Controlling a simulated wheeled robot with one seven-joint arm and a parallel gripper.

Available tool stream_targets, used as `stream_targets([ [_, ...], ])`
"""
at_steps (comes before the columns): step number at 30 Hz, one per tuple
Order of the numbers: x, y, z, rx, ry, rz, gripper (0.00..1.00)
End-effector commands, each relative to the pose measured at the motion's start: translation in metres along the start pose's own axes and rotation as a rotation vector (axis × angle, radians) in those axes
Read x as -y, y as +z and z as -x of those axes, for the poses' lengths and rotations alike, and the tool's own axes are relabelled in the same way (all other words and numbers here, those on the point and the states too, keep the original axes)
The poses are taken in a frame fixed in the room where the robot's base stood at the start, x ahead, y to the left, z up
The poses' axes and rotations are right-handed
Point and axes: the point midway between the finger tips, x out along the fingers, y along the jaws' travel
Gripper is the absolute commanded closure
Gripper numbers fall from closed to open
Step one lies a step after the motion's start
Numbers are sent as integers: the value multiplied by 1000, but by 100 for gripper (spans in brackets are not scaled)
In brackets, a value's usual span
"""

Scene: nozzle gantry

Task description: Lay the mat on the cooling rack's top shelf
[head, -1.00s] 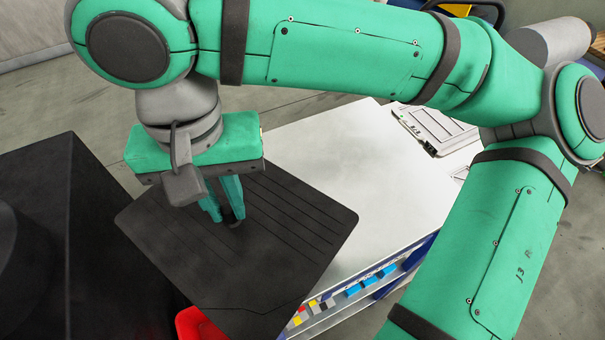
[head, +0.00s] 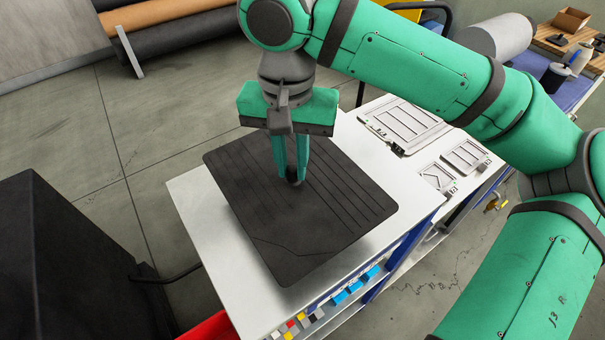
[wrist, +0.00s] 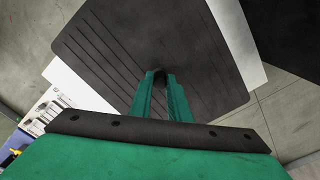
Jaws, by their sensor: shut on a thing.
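The mat (head: 330,235) is a dark, flat, grooved sheet with rounded corners. My gripper (head: 293,180) is shut on a small dark knob at the mat's middle. The mat hangs roughly level over the white table top, and I cannot tell whether it touches it. In the wrist view the mat (wrist: 205,60) spreads out beyond my gripper (wrist: 160,82), and the fingers close on the knob. I cannot make out a cooling rack for certain in either view.
The white table (head: 200,205) has light framed plates (head: 405,122) at its back right. Small coloured blocks (head: 340,297) sit on a shelf below its front edge. A black box-shaped unit (head: 70,260) stands at left. Open floor lies between them.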

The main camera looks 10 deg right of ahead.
Motion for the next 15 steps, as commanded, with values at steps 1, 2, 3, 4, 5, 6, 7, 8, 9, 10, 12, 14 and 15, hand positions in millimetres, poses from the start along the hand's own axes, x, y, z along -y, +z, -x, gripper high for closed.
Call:
stream_targets([
  [1, -2, -7, -9, 2, 0, -3, 100],
  [2, -3, -11, -14, 2, 0, -3, 100],
  [3, -4, -15, -21, 1, 1, -2, 100],
  [4, -5, -19, -25, 1, 0, -2, 100],
  [5, -5, -23, -29, 0, 0, -3, 100],
  [6, -6, -26, -35, 1, 0, -2, 100],
  [7, -7, -29, -38, 1, 0, -2, 100],
  [8, -7, -32, -41, 0, 0, -2, 100],
  [9, -8, -34, -44, 0, 0, -2, 100],
  [10, -8, -36, -46, 0, 0, -1, 100],
  [12, -8, -38, -49, -1, -1, 0, 100],
  [14, -8, -39, -51, -1, -1, 0, 100],
  [15, -8, -40, -52, -1, 0, 0, 100],
])
